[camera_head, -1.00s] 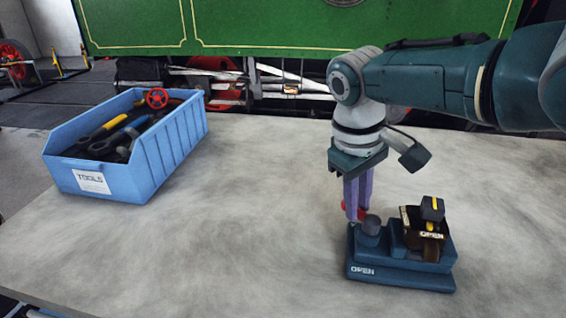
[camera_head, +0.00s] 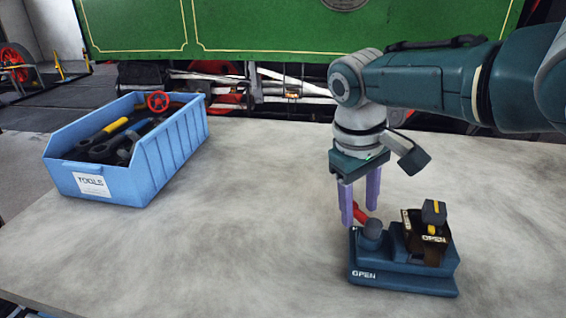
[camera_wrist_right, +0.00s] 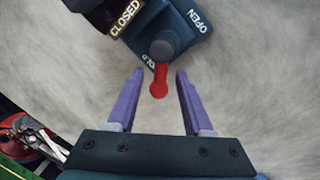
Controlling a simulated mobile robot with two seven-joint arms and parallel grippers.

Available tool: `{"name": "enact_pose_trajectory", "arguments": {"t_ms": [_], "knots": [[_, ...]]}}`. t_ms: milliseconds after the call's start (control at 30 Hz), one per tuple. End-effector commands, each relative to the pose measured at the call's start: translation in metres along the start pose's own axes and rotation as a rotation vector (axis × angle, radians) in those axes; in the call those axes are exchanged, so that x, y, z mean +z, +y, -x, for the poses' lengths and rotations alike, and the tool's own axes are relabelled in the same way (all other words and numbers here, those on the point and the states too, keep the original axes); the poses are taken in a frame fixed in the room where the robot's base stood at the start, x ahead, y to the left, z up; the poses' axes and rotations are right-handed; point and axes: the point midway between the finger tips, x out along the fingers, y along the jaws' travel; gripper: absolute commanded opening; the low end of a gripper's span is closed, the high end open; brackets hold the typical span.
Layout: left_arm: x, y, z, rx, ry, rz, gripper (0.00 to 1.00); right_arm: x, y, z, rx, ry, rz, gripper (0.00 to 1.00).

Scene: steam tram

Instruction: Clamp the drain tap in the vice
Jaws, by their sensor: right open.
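The blue vice (camera_head: 400,281) stands at the right of the bench, with OPEN on its base. What appears to be the drain tap (camera_head: 431,219), a dark piece with a yellow-striped knob and OPEN and CLOSED plates, sits upright in it; the jaw contact is hidden. A red lever (camera_head: 361,214) sticks out from the vice's grey round post. My left gripper is not in view.
A blue TOOLS bin (camera_head: 165,163) at the left holds several tools and a red handwheel (camera_head: 157,102). The bench (camera_head: 240,235) between bin and vice is clear. A green tram side (camera_head: 270,22) stands behind the bench.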

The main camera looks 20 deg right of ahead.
Motion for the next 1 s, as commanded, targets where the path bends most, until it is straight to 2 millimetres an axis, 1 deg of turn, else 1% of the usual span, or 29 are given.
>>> {"name": "enact_pose_trajectory", "arguments": {"t_ms": [167, 267, 500, 600, 700, 833, 1000], "knots": [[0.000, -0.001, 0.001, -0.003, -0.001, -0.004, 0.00, 0.000, 0.000, 0.001, 0.000, 0.000, 0.001, 0.51], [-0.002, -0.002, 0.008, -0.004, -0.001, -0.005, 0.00, 0.000, 0.001, 0.010, 0.000, 0.001, 0.001, 0.51], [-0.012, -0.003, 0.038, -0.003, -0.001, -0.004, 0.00, 0.000, 0.002, 0.059, 0.000, 0.003, 0.002, 0.51], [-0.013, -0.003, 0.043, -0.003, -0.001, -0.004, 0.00, -0.001, 0.001, 0.076, 0.000, 0.003, 0.001, 0.51], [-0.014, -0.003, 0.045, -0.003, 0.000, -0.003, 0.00, -0.001, 0.001, 0.089, 0.000, 0.003, 0.001, 0.51], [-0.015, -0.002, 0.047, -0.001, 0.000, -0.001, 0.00, 0.000, 0.001, 0.098, 0.001, 0.001, 0.000, 0.51], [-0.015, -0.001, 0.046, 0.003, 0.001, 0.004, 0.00, 0.000, 0.000, 0.100, 0.001, -0.001, 0.000, 0.51]]}}
